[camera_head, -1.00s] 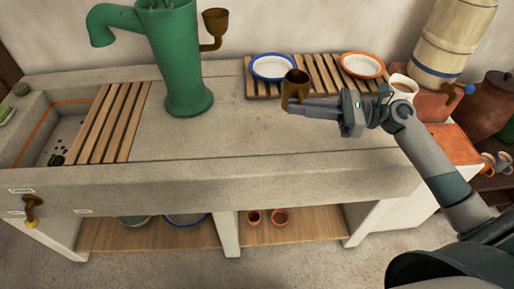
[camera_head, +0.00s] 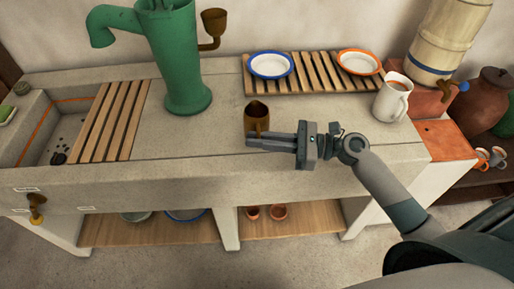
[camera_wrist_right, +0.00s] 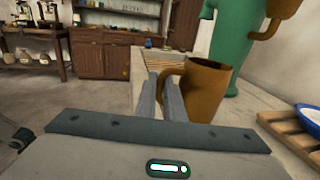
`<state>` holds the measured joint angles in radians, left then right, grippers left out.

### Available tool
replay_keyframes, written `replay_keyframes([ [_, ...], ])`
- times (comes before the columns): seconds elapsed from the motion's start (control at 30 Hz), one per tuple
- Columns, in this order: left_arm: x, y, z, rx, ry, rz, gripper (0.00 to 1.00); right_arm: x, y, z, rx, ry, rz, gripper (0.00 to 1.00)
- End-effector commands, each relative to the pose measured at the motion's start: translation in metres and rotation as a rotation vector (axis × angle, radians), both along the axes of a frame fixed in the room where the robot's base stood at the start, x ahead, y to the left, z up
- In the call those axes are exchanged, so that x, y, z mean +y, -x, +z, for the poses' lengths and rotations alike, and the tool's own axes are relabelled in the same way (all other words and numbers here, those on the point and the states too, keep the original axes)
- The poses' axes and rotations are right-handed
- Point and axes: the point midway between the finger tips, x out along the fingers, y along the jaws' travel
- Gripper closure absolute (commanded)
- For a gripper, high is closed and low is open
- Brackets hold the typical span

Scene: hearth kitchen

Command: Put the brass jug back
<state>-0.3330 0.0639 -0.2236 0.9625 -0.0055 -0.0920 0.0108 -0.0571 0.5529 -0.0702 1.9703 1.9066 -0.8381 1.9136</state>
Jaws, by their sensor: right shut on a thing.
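The brass jug (camera_head: 257,112) is a small brown metal vessel, upright over the front part of the stone counter, right of the green pump. My right gripper (camera_head: 252,139) reaches in from the right and is shut on the jug. In the right wrist view the jug (camera_wrist_right: 207,92) stands just right of the fingers (camera_wrist_right: 162,98), and its handle lies between them. I cannot tell whether the jug's base touches the counter. My left gripper is not in view.
The green pump (camera_head: 181,60) carries a brass cup (camera_head: 214,24). A slatted rack (camera_head: 312,75) holds a blue-rimmed plate (camera_head: 270,65) and an orange-rimmed plate (camera_head: 359,62). A white jug (camera_head: 391,100) stands at the right. The counter (camera_head: 210,130) between pump and gripper is clear.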

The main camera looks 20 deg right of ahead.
Motion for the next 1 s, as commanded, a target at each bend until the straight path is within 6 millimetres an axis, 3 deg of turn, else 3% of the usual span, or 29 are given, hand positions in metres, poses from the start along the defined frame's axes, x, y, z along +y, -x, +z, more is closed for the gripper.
replay_keyframes([
  [0.2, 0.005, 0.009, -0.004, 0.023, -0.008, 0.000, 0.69, 0.007, 0.001, -0.004, -0.001, 0.000, 0.000, 1.00],
  [0.47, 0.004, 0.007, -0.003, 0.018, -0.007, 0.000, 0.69, 0.007, 0.001, -0.005, 0.000, 0.000, 0.000, 1.00],
  [0.8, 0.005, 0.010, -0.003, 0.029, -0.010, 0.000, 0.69, 0.007, 0.001, -0.039, 0.004, -0.002, -0.001, 1.00],
  [1.0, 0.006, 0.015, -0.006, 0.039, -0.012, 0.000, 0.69, 0.006, 0.001, -0.044, 0.000, 0.000, 0.000, 1.00],
])
